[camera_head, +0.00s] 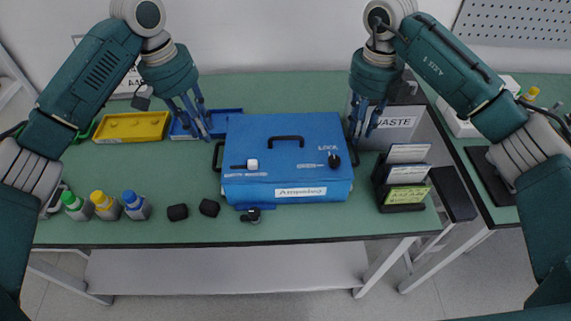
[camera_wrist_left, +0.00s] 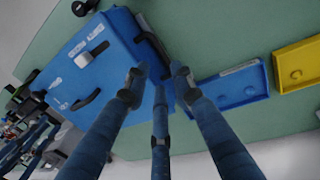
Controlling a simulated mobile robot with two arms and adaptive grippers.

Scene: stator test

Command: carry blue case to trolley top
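The blue case (camera_head: 288,165) sits flat on the green worktable (camera_head: 160,220), with a black top handle and a black handle on each side. My left gripper (camera_head: 197,130) is raised by the case's back left corner, with its fingers spread and empty. In the left wrist view its fingers (camera_wrist_left: 162,85) are apart, close to the side handle (camera_wrist_left: 152,42) of the blue case (camera_wrist_left: 105,50), with nothing between them. My right gripper (camera_head: 364,130) is by the case's back right corner, near the right handle, its fingers apart. I cannot identify a trolley.
A yellow tray (camera_head: 130,127) and a blue tray (camera_head: 225,120) lie at the back left. Several capped bottles (camera_head: 105,205) and two black blocks (camera_head: 193,210) are left of the case.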

